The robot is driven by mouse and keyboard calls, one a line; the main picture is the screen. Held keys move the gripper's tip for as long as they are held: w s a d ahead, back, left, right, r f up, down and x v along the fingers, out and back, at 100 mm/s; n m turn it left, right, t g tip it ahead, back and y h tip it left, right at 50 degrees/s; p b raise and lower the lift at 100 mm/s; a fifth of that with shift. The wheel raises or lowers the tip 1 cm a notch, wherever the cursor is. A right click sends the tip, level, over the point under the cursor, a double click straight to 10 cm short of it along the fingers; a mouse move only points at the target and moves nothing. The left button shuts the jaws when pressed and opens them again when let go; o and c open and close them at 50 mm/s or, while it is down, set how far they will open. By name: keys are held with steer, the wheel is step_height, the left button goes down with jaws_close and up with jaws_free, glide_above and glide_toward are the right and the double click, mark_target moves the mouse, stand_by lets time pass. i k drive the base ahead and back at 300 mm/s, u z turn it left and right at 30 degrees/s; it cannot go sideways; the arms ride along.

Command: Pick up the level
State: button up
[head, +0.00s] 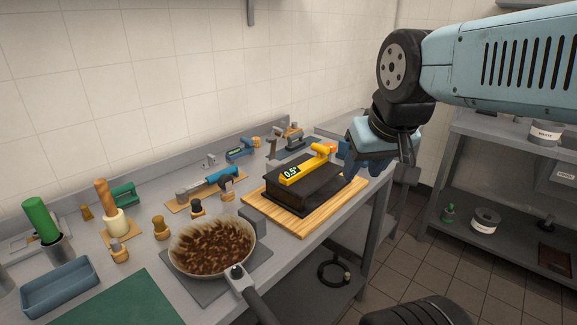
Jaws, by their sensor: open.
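A yellow level (303,170) with a small dark display reading about 0.5° lies on top of a black box-like block (308,189). The block stands on a striped wooden board (313,222) at the right end of the grey table. My gripper (372,174) is open and points down, just to the right of the level and apart from it in the picture. Its fingertips are partly hard to make out. My blue arm comes in from the upper right.
A pan of brown food (212,247) sits in front of the board, its dark handle toward me. A blue tray (60,288), a green mat (118,303) and several tools crowd the table's left and back. A tiled wall stands behind; shelves (510,150) stand right, across an open floor.

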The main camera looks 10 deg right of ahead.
mark_target(291, 175)
steer(key=u, duration=0.45)
steer(key=k, duration=1.05)
steer(key=z, duration=0.9)
steer(key=i, duration=1.55)
